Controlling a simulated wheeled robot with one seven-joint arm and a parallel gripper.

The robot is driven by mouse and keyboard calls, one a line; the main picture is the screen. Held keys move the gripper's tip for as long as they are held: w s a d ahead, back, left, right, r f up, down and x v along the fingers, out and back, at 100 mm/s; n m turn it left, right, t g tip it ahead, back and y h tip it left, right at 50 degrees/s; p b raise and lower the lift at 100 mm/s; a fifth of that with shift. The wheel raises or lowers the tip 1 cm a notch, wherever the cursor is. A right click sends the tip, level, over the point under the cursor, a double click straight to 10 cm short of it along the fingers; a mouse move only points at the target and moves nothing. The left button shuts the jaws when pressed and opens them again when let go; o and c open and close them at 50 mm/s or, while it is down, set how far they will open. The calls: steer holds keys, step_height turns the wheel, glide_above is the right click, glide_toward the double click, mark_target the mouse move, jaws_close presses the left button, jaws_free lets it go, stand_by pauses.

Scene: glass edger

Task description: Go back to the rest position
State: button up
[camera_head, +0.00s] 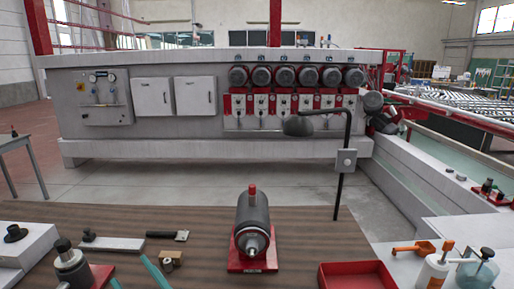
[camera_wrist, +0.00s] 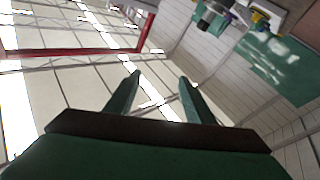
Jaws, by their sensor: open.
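My gripper (camera_wrist: 160,77) shows in the wrist view with its two dark green fingers apart and nothing between them. It points at the hall's upper walls and windows, away from the table. In the head view, two teal strips (camera_head: 156,272) reach in at the bottom edge, left of the middle. I cannot tell whether they are my fingers. The rest of my arm is not clearly seen.
A black post (camera_head: 338,195) rises behind. The edging machine (camera_head: 210,99) stands beyond open floor.

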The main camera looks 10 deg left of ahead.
steer(key=s+d+f+m+t+h, duration=0.2)
steer(key=d+f+m+t+h, duration=0.6)
steer(key=d+f+m+h, duration=0.85)
steer(key=s+d+f+g+h, duration=0.1)
steer(key=s+d+f, duration=0.5)
steer(key=s+d, duration=0.4)
steer(key=s+d+f+g+h, duration=0.1)
steer(key=s+d+f, duration=0.5)
steer(key=s+d, duration=0.3)
steer(key=s, duration=0.3)
steer(key=shift+s+d, duration=0.35)
steer(key=shift+s, duration=0.05)
